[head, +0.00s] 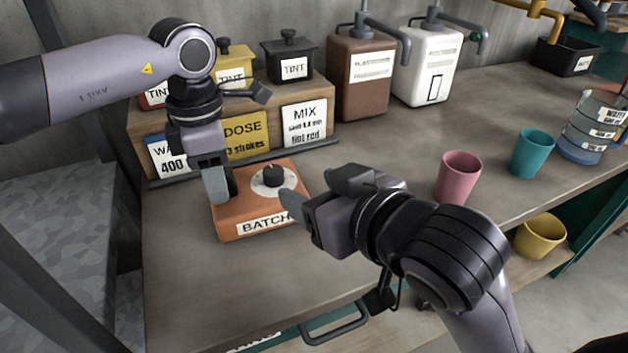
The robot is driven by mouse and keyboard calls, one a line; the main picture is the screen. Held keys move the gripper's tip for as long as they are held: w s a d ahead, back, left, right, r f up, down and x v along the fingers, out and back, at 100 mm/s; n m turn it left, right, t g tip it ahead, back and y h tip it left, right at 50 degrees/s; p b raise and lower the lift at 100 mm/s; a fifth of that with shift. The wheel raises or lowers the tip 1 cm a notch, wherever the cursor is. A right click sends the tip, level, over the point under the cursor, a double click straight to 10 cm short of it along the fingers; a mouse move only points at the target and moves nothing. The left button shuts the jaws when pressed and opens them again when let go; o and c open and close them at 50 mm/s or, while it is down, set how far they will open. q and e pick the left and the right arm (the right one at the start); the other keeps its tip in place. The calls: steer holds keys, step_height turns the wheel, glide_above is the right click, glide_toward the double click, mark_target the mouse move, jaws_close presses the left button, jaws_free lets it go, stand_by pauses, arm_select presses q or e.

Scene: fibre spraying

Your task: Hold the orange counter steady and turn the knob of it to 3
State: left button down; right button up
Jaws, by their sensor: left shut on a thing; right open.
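The orange counter (226,222) sits on the table, with a "BATCH" label on its front. Its black knob (273,176) stands on a pale round dial (289,182) on top. The dial's markings are too small to read. My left gripper (217,188) points down at the counter's left side and is shut on it. My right gripper (318,196) is open at the counter's right, with its fingers toward the knob but apart from it. Part of the counter's right edge is hidden behind a right finger.
Behind the counter is a wooden rack (326,92) with tint pots and cards. A brown dispenser (362,85) and a white dispenser (428,62) stand at the back. A pink cup (458,178) and a teal cup (531,154) stand right. The table's front left is clear.

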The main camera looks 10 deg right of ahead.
arm_select(q)
steer(key=c, duration=0.6)
jaws_free()
